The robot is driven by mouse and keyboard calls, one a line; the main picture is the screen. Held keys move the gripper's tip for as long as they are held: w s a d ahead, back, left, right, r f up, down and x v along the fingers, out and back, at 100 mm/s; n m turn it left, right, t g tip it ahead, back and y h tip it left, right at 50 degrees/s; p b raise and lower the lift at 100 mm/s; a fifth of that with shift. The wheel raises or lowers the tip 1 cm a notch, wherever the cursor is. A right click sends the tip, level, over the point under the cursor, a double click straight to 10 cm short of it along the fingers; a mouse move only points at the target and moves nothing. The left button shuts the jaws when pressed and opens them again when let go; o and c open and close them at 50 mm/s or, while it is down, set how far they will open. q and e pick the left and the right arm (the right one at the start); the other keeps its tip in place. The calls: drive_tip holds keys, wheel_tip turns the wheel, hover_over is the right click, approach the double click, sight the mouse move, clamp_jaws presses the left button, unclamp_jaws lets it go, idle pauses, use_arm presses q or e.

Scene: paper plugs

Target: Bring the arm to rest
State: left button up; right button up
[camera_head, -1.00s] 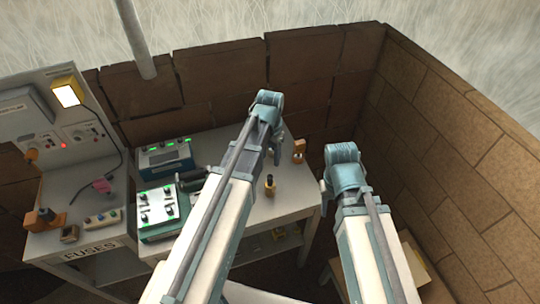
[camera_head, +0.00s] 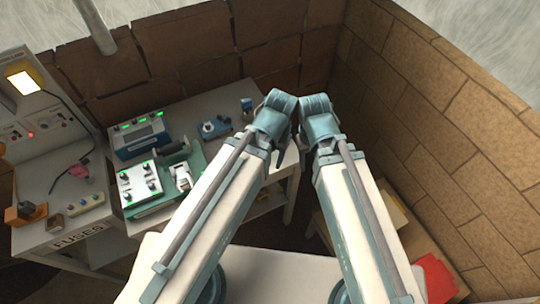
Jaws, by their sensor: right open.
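My two pale arms rise from the bottom of the view, with their blue-grey elbow joints close together in front of the bench's right end. I cannot tell whether the elbows touch. My right gripper is mostly covered by my arm links; it is open, and I see nothing held in it. My left gripper is not in view.
The grey bench (camera_head: 205,98) carries a device with green lights (camera_head: 139,134), a white board with switches (camera_head: 139,185) and a blue stand (camera_head: 216,128). The FUSES panel desk (camera_head: 30,237) stands left. A brick wall (camera_head: 430,120) closes the right; a red item (camera_head: 436,277) lies low right.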

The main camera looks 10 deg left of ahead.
wheel_tip(320, 180, down, 11)
drive_tip(key=b, duration=1.1)
